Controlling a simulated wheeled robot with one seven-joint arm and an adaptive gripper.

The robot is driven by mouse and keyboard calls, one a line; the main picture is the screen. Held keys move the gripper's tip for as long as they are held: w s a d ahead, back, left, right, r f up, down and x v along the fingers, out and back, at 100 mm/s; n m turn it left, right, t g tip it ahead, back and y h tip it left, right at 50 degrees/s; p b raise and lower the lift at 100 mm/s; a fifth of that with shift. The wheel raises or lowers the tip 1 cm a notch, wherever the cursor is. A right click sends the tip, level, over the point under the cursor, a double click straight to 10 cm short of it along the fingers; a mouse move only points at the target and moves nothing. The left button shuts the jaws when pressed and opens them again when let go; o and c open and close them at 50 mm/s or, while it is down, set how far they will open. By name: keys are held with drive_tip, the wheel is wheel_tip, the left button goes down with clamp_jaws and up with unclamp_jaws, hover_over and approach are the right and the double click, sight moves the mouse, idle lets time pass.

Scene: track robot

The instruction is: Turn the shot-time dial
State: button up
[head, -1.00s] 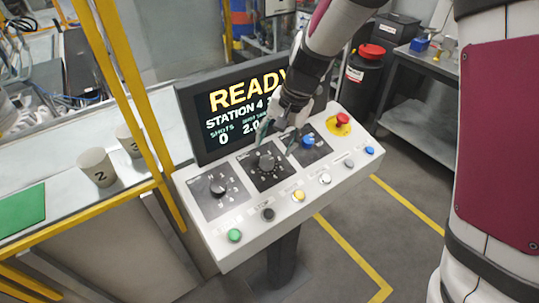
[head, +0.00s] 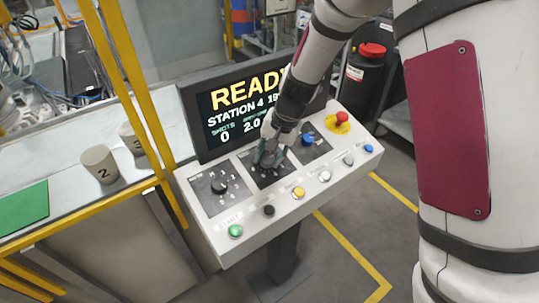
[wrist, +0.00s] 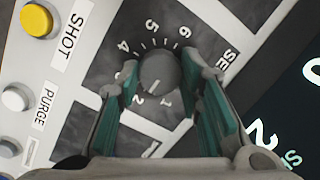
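The shot-time dial (wrist: 158,71) is a round dark grey knob on a black plate with a numbered scale, seen in the wrist view. Its light pointer line points to between 1 and 2. My gripper (wrist: 160,78) is open, with one teal-lined finger on each side of the dial. Small gaps seem to show between fingers and knob; I cannot tell whether either touches. In the head view my gripper (head: 268,158) is down at the middle plate of the white console (head: 222,238) and hides most of the dial.
A second black dial (head: 218,187) is on the left plate, and a blue button (head: 307,139) is to the right. A red emergency knob (head: 341,117) stands at the far right. Several buttons line the front edge. The display (head: 240,110) behind shows READY and 2.0.

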drive_tip(key=shift+n, duration=0.3)
drive_tip(key=n, duration=0.2)
drive_tip(key=shift+n+h+b, duration=0.3)
drive_tip(key=shift+n+b, duration=0.1)
drive_tip(key=n, duration=0.3)
drive_tip(key=shift+n+g+h+b, duration=0.3)
drive_tip(key=shift+b, duration=0.05)
drive_tip(key=n+b, duration=0.1)
drive_tip(key=n, duration=0.5)
drive_tip(key=shift+h, duration=0.4)
drive_tip(key=o, duration=1.2)
drive_tip(key=shift+c, duration=0.2)
drive_tip(key=shift+a, duration=0.1)
drive_tip(key=shift+r, duration=0.1)
